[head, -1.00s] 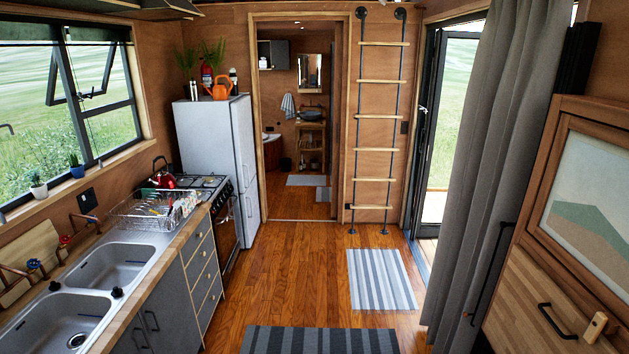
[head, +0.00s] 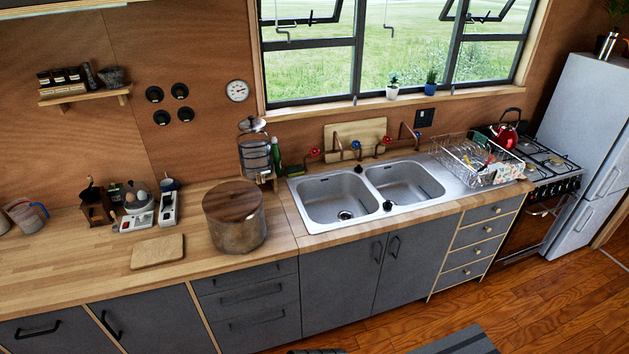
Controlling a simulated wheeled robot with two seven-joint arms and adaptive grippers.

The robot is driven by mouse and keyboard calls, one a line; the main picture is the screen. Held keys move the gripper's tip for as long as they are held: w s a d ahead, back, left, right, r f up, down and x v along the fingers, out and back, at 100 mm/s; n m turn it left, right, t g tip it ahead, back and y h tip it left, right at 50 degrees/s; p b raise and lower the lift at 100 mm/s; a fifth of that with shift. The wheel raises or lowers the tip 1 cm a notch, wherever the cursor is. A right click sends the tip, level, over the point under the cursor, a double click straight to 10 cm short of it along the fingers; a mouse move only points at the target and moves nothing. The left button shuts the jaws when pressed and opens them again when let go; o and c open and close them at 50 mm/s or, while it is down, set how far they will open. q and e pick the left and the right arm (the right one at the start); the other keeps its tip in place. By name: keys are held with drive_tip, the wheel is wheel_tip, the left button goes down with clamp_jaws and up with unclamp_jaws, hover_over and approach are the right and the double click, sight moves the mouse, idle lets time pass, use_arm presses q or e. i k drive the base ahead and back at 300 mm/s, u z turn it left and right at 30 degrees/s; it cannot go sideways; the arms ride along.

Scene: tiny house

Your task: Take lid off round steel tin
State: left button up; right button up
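A round steel tin (head: 240,238) stands upright on the wooden counter, just left of the sink, in the head view. Its flat round wooden lid (head: 232,201) sits on top and covers the opening. Neither of my grippers shows in the head view.
The counter's left front is clear.

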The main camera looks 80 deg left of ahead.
sight(237, 199)
drive_tip(key=u, duration=3.85)
